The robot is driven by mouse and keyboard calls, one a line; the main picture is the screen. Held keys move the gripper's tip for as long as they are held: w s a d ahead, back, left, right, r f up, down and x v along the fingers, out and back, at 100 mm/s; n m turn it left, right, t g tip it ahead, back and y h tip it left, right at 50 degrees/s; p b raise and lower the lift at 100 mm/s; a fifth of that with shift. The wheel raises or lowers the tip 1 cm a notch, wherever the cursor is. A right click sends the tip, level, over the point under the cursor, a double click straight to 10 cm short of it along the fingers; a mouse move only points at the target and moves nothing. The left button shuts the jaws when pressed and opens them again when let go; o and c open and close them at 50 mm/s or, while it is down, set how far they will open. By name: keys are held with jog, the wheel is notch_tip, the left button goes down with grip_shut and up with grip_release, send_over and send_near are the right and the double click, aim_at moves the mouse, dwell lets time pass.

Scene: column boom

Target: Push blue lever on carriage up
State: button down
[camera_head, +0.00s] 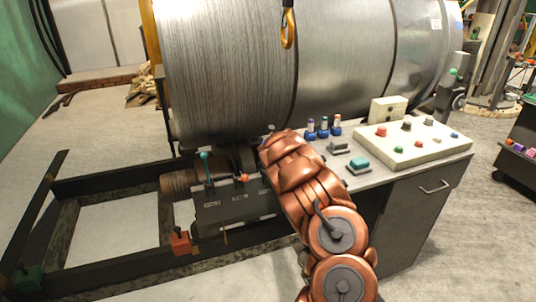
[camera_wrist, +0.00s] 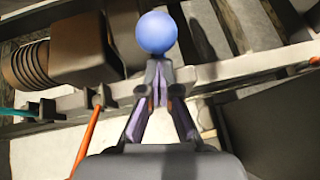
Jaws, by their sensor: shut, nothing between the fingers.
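The blue lever's round knob (camera_wrist: 157,33) shows at the top middle of the wrist view. My gripper (camera_wrist: 158,78) is shut and empty, with its fingertips pointing at the knob and just below it in the picture. I cannot tell whether they touch it. The knob hides its own shaft. In the head view my copper arm covers the blue lever and my gripper. The dark carriage (camera_head: 235,207) shows left of the arm, with a teal lever (camera_head: 206,168) and an orange lever (camera_head: 243,178) on it. The orange lever also shows left of my gripper in the wrist view (camera_wrist: 88,135).
A large metal drum (camera_head: 235,70) lies behind the carriage, with a yellow hook (camera_head: 289,30) hanging before it. A control panel (camera_head: 410,143) with several buttons sits on the cabinet (camera_head: 415,215) at right. A dark floor frame (camera_head: 110,185) extends left.

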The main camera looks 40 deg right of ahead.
jog(key=shift+w+r+b, duration=0.15)
jog(key=shift+r+b, duration=0.15)
jog(key=shift+b, duration=0.1)
jog(key=b+v, duration=0.4)
jog(key=v, duration=0.9)
jog(key=shift+a+f, duration=0.25)
jog(key=shift+f, duration=0.05)
dwell(0.7)
